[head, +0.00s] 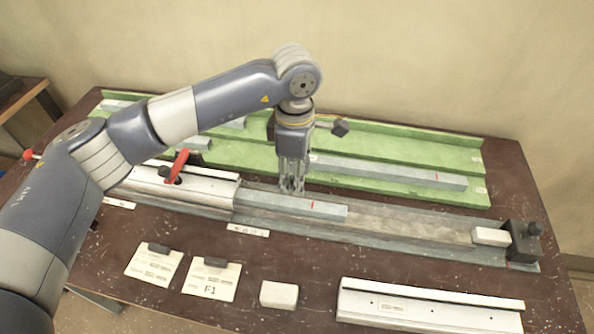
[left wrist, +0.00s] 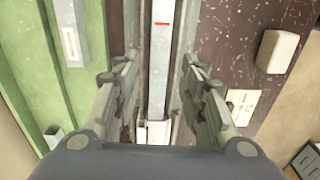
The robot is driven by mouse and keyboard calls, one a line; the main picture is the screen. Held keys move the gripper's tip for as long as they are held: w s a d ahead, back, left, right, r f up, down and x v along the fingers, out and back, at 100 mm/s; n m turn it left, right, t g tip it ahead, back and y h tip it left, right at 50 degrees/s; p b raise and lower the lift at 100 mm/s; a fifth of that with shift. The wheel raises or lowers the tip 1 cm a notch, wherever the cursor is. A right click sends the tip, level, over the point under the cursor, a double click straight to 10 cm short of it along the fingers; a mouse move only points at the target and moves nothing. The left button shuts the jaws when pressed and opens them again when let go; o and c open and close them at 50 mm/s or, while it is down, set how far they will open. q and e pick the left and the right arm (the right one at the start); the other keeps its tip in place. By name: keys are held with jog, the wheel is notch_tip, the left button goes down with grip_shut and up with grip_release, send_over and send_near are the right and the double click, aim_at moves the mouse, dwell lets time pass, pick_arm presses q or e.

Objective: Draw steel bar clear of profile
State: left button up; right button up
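The grey steel bar (head: 270,203) with a red mark lies in the long channel and sticks out of the right end of the pale profile (head: 205,189). In the left wrist view the bar (left wrist: 159,70) runs up the middle, with the profile end (left wrist: 152,132) below. My left gripper (head: 291,188) points down over the bar near the profile end. In the left wrist view the left gripper (left wrist: 160,100) is open, with one finger on each side of the bar and gaps between. How far the bar reaches inside the profile is hidden. My right gripper is not in view.
A red lever (head: 178,165) stands on the profile. A green tray (head: 458,155) with other bars lies behind. At the channel's right end are a pale block (head: 490,236) and a dark stop (head: 524,242). Cards, a white block (head: 279,294) and another profile (head: 430,308) lie in front.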

pick_arm(q)
jog(key=b, duration=0.2)
send_over(296, 203)
jog(key=shift+f, duration=2.85)
notch_tip(296, 203, down, 3)
jog(key=b, duration=0.4)
jog(key=shift+f, duration=0.1)
jog(key=c, duration=0.8)
jog(key=shift+o, duration=0.2)
